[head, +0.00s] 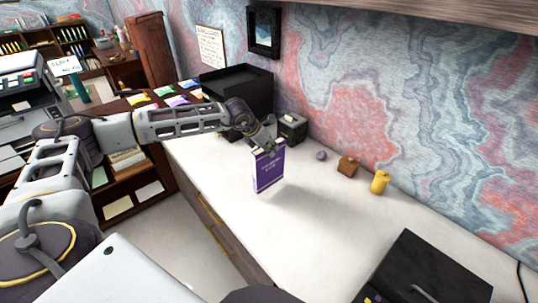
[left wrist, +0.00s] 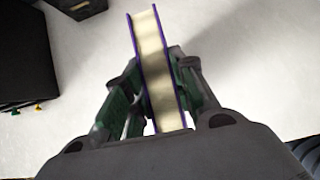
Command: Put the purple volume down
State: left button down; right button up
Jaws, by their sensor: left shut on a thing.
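The purple volume (head: 269,171) is upright in the head view, near the left front edge of the white desktop. My left gripper (head: 265,147) is shut on its top edge from above. In the left wrist view the volume's pale page edges (left wrist: 153,60) show between purple covers, with my left gripper's fingers (left wrist: 155,100) on both sides. A shadow lies on the desk to the right of the volume. I cannot tell for sure whether its lower edge touches the desk. My right gripper is not in view.
Behind the volume stand a black tray (head: 238,88) and a small dark box (head: 291,128). A purple ball (head: 321,155), a brown block (head: 347,166) and a yellow bottle (head: 380,182) line the wall. A black case (head: 425,270) lies at lower right. The middle desktop is clear.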

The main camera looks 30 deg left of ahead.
aim_at(269, 166)
pick_arm(q)
notch_tip(269, 166, down, 4)
jog(key=shift+r, duration=0.2)
jog(key=c, duration=1.2)
grip_release()
jog(key=shift+o, duration=0.2)
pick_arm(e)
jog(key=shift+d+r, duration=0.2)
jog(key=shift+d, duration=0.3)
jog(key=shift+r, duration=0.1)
